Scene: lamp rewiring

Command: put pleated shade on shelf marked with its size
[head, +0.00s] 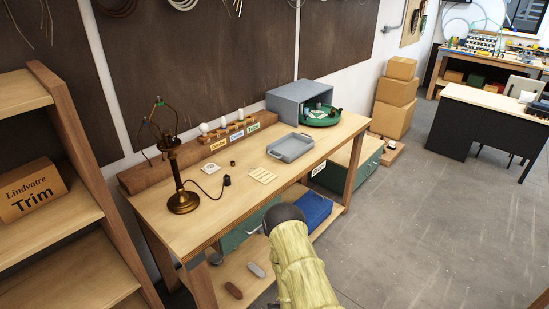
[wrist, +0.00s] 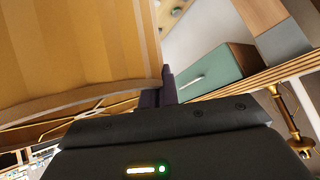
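In the wrist view, a large tan shade (wrist: 75,45) with vertical pleat-like bands fills the upper left. Its curved rim runs across the picture above my gripper's dark body. My gripper (wrist: 160,88) has its dark fingers together at the right end of this rim, and they appear shut on it. Much of the shade is outside the picture. In the head view I cannot make out the gripper's fingers. A wooden shelf unit (head: 75,150) stands at the left; I see no size mark on its visible boards.
A workbench (head: 225,205) bears a bare brass lamp (head: 180,190), a grey tray (head: 290,148), a green turntable (head: 320,117) and a bulb rack (head: 228,130). A "Lindvatre Trim" box (head: 32,190) sits on the shelf unit. Cardboard boxes (head: 395,100) are stacked behind. The floor (head: 430,215) at right is clear.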

